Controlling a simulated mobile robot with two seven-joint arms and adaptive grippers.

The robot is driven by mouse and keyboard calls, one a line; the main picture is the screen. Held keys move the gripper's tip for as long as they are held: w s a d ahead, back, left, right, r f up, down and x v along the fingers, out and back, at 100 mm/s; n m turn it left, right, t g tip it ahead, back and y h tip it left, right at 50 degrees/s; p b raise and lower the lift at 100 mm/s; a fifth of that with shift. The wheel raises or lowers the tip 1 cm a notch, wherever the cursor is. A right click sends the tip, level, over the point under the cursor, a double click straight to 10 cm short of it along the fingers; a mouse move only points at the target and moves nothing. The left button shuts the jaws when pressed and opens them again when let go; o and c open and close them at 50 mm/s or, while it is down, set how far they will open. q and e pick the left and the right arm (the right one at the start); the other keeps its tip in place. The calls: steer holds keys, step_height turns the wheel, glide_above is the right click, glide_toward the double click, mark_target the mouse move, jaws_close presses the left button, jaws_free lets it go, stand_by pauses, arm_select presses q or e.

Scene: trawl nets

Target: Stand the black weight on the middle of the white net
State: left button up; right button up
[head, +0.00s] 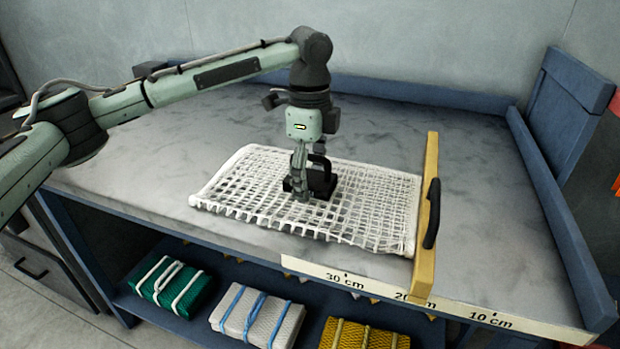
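The white net (375,205) lies flat on the grey bench top, a mesh panel with a thick rope edge. The black weight (323,180), a block with a loop handle on top, stands upright on the net near its middle. My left gripper (299,185) points down over the net, its fingers at the left side of the weight and partly covering it. I cannot tell whether the fingers touch the weight or are shut on it. My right gripper is out of view.
A yellow bar (427,225) with a black handle stands at the net's right edge, across a white ruler strip (375,287). Blue rims (553,190) edge the bench. Folded green (170,287), grey (257,318) and yellow (362,334) nets lie on the shelf below. The bench left of the net is clear.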

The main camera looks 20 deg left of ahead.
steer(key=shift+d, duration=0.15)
arm_select(q)
steer(key=shift+r, duration=0.3)
step_height(320, 180, up, 12)
steer(key=shift+w, duration=0.1)
steer(key=shift+r, duration=0.4)
